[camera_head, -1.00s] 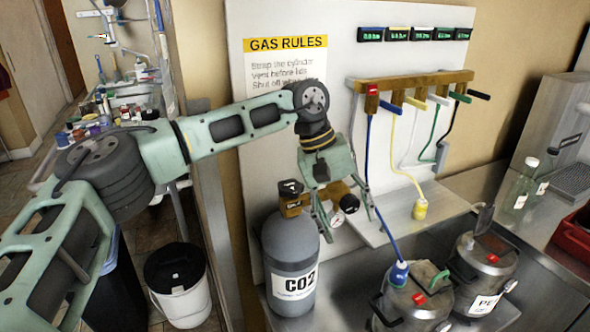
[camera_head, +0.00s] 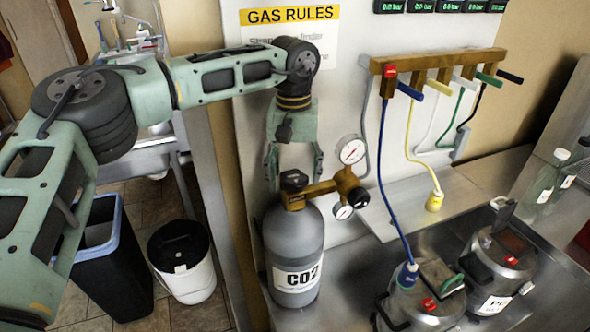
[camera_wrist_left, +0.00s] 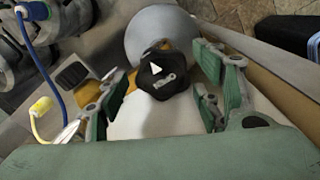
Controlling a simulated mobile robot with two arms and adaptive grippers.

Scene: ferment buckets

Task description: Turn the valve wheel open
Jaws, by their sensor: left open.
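The black valve wheel (camera_head: 293,181) sits on top of the grey CO2 cylinder (camera_head: 292,240). It has a lobed rim and a small white arrow-like mark, seen in the left wrist view (camera_wrist_left: 165,75). My left gripper (camera_head: 295,172) points down over the cylinder top, open and empty. One finger is on each side of the wheel, and gaps show between fingers and wheel in the left wrist view (camera_wrist_left: 168,92). A brass regulator (camera_head: 340,187) with two gauges extends right from the valve. My right gripper is out of view.
A wooden manifold (camera_head: 425,75) with coloured handles and hoses is on the wall panel. Metal kegs (camera_head: 425,305) stand at the right on the steel counter. A white bucket (camera_head: 185,280) and a dark bin (camera_head: 115,270) are on the floor at left.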

